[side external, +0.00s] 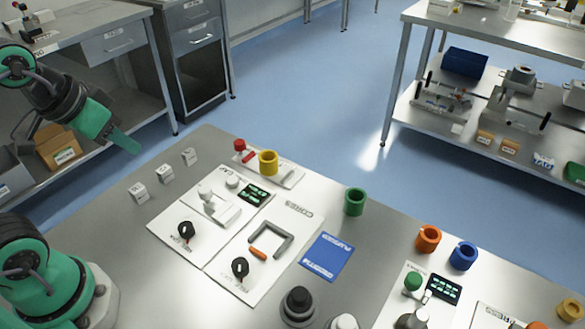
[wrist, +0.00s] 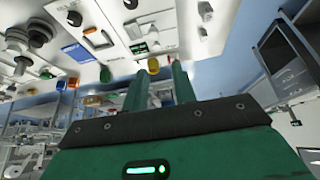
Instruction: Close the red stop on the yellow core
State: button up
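The yellow core (side external: 268,162) stands upright on a small white plate at the far edge of the table in the side view. The red stop (side external: 240,146), a red knob with a small red bar beside it, is just left of the core and apart from it. The yellow core also shows in the wrist view (wrist: 153,65), seen between the fingers in the distance. My gripper (side external: 132,147) is in the air at upper left, well away from the core. In the wrist view my gripper (wrist: 160,68) has its fingers apart with nothing between them.
Small white cubes (side external: 164,174) stand on the table between my gripper and the white panels. A panel with black knobs (side external: 186,230) lies in the middle. A green core (side external: 354,201) and a blue card (side external: 328,257) are to the right.

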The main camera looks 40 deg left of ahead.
jog(key=shift+o, duration=0.4)
jog(key=o, duration=0.4)
jog(key=shift+c, duration=0.2)
jog(key=shift+o, duration=0.3)
jog(key=shift+w+r, duration=0.3)
jog(key=shift+w, duration=0.3)
jog(key=w+a+f+m+g, duration=0.1)
jog(key=w+f+g, duration=0.15)
jog(key=w, duration=0.85)
jog(key=w+a+f+m+g, duration=0.1)
jog(key=w+f+g, duration=0.15)
jog(key=w, duration=0.95)
jog(key=shift+m, duration=0.5)
jog(key=w+f, duration=0.2)
jog(key=w+a+f, duration=0.1)
jog(key=w+f, duration=0.1)
jog(key=f, duration=0.1)
jog(key=w+f, duration=0.2)
jog(key=shift+a+f, duration=0.15)
jog(key=shift+f, duration=0.15)
jog(key=shift+w+f+g, duration=0.25)
jog(key=shift+f+g, duration=0.05)
jog(key=shift+f, duration=0.15)
jog(key=shift+f, duration=0.1)
